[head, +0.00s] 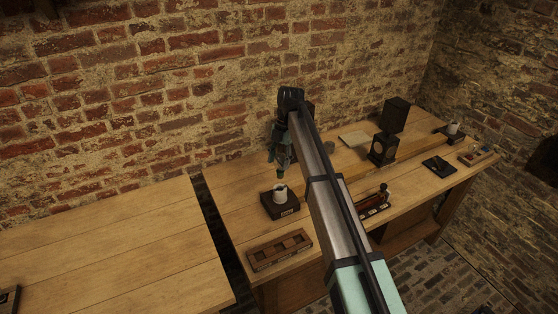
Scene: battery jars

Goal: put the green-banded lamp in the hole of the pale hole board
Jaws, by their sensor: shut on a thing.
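My gripper (281,171) is above the near bench, over a small dark box that carries a white cup. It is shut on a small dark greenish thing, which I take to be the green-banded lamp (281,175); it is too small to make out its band. A flat pale board (354,139) lies toward the back of the bench, to the right of my gripper and partly behind my arm's line. It looks like the pale hole board, but its hole cannot be made out.
The dark box (280,206) holds the white cup (280,193) just below my gripper. A wooden tray (279,249) lies at the front. Dark box-like devices (384,149) stand right of the pale board. A red-and-dark rack (373,205) sits right of my arm. The left bench (110,250) is mostly clear.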

